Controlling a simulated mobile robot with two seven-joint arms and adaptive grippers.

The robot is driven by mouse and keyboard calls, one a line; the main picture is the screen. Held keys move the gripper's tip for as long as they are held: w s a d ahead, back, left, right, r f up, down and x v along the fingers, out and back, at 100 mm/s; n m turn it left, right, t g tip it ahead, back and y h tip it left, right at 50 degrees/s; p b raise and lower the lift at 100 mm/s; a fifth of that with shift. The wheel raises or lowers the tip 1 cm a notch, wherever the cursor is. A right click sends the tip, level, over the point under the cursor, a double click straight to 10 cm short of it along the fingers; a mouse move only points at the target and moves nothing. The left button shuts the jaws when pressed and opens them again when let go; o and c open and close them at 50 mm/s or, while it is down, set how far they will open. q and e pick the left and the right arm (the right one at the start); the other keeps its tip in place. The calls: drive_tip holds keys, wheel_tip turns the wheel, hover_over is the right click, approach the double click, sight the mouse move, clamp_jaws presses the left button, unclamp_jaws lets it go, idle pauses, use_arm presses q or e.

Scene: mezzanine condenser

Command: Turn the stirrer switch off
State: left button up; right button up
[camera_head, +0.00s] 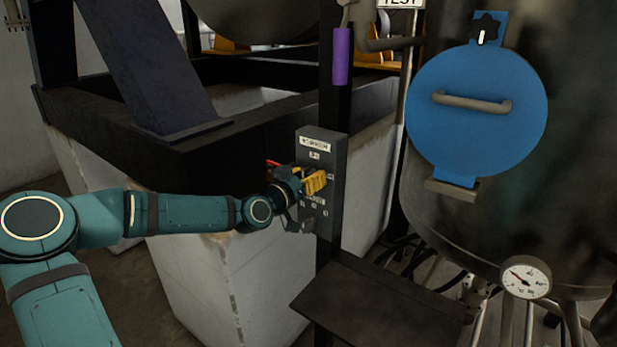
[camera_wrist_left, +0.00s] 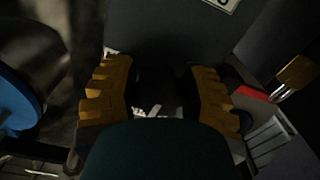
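The stirrer switch box (camera_head: 336,150) is a narrow grey box on a dark post, with a white label at its top and small markings on its face. My left gripper (camera_head: 314,183) is at the front of this box and covers the middle of its face. In the left wrist view its two yellow-padded fingers (camera_wrist_left: 158,92) stand well apart on either side of a dark area in front of the box. The switch handle cannot be made out in that shadow, nor its position. I cannot tell whether the fingers touch it. My right gripper is not in view.
A blue round hatch (camera_head: 477,125) with a handle is on the dark tank at the right. A dial gauge (camera_head: 525,278) sits below it. A purple-handled lever (camera_head: 341,56) hangs above the box. A dark shelf (camera_head: 375,305) juts out below it. A red part (camera_wrist_left: 251,93) lies beside the fingers.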

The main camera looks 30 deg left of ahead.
use_arm(q)
drive_tip(key=shift+r+n+p, duration=0.1)
drive_tip(key=shift+n+p, duration=0.3)
drive_tip(key=shift+p, duration=0.15)
drive_tip(key=o, duration=1.2)
drive_tip(key=shift+c, duration=0.2)
drive_tip(key=shift+s+a, duration=0.1)
drive_tip(key=shift+s, duration=0.45)
drive_tip(key=s, duration=1.1)
drive_tip(key=shift+a, duration=0.35)
